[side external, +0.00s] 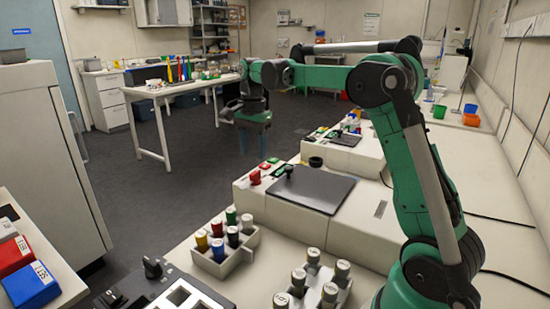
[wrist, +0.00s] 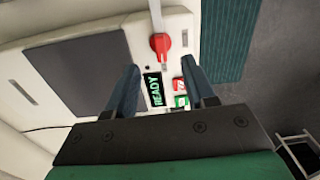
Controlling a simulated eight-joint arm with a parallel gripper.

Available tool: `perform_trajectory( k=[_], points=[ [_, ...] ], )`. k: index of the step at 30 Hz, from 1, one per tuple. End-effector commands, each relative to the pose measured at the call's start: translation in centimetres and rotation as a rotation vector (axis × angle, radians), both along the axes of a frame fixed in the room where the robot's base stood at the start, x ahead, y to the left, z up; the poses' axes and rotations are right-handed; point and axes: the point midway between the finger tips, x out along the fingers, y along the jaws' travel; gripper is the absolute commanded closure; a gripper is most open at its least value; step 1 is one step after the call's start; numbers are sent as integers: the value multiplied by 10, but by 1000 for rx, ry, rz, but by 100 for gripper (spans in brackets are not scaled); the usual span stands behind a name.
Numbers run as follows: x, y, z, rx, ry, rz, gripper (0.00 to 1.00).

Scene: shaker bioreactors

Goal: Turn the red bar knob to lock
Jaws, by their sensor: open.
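The red bar knob (wrist: 160,44) is on the shaker's white panel in the wrist view, beyond my fingertips and roughly centred between them. Its bar runs nearly up and down in that view, with a pale tip at the lower end. In the side external view the red knob (side external: 255,177) is on the front left of the nearer shaker (side external: 350,215). My gripper (wrist: 160,65) is open and empty, its two dark blue fingers apart. In the side external view my gripper (side external: 254,142) points down, above the knob and apart from it.
A lit READY display (wrist: 152,90), a red button (wrist: 178,84) and a green button (wrist: 181,101) are near the knob. The dark platform (side external: 311,190) lies beside them. A rack of capped bottles (side external: 222,262) stands in front of the shaker.

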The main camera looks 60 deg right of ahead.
Motion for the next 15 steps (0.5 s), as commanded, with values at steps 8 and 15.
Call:
perform_trajectory(
  k=[8,15],
  points=[
    [2,-6,-23,7,15,-43,51],
    [2,-5,-52,6,13,-41,51]
  ],
)
